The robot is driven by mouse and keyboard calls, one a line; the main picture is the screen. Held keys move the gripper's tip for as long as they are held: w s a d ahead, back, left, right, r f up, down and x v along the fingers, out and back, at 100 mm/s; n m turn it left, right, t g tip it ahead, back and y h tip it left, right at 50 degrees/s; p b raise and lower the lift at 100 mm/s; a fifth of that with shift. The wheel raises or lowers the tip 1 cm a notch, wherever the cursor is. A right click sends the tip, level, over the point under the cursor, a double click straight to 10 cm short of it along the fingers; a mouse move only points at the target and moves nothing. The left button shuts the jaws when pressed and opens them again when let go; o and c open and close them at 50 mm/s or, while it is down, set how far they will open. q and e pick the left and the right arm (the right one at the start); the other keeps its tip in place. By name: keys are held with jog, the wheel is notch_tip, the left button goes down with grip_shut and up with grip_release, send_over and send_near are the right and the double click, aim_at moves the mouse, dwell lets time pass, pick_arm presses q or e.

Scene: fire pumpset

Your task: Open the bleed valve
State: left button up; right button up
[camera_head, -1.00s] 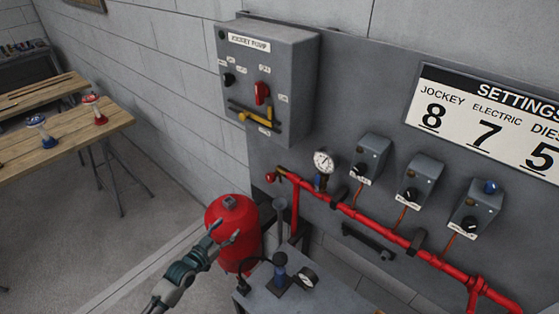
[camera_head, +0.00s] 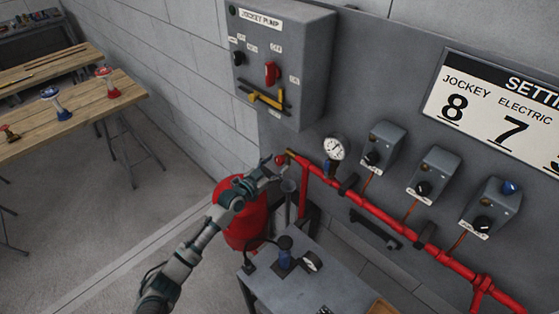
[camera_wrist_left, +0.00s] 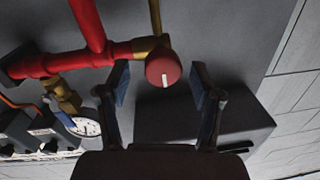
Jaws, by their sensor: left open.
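The bleed valve shows as a round red knob (camera_head: 281,160) at the left end of the red pipe, next to a brass fitting. In the left wrist view the knob (camera_wrist_left: 163,69) faces me, with a white mark pointing roughly up and down. My left gripper (camera_head: 271,172) is open and close to the knob. In the wrist view its two fingers (camera_wrist_left: 160,78) stand on either side of the knob, with visible gaps. I cannot tell how far the knob sits beyond the fingertips. My right gripper is not in view.
A pressure gauge (camera_head: 334,148) and the red pipe (camera_head: 385,218) are right of the knob. The jockey pump box (camera_head: 282,65) hangs above. A red tank (camera_head: 246,222) stands below my left gripper. A grey table (camera_head: 335,270) is in front, and a wooden table (camera_head: 85,112) is far left.

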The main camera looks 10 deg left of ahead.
pick_arm(q)
jog(key=shift+x, duration=1.15)
jog(key=shift+w+d, duration=0.1)
jog(key=shift+d, duration=0.15)
jog(key=shift+w+a, duration=0.1)
jog(key=shift+a, duration=0.6)
jog(key=c, duration=0.6)
jog(key=shift+d, duration=0.1)
jog(key=c, duration=0.4)
jog(key=shift+d+r, duration=0.1)
jog(key=shift+d, duration=0.1)
jog(key=shift+c, duration=0.8)
jog(key=shift+d, duration=0.1)
jog(key=shift+r, duration=0.1)
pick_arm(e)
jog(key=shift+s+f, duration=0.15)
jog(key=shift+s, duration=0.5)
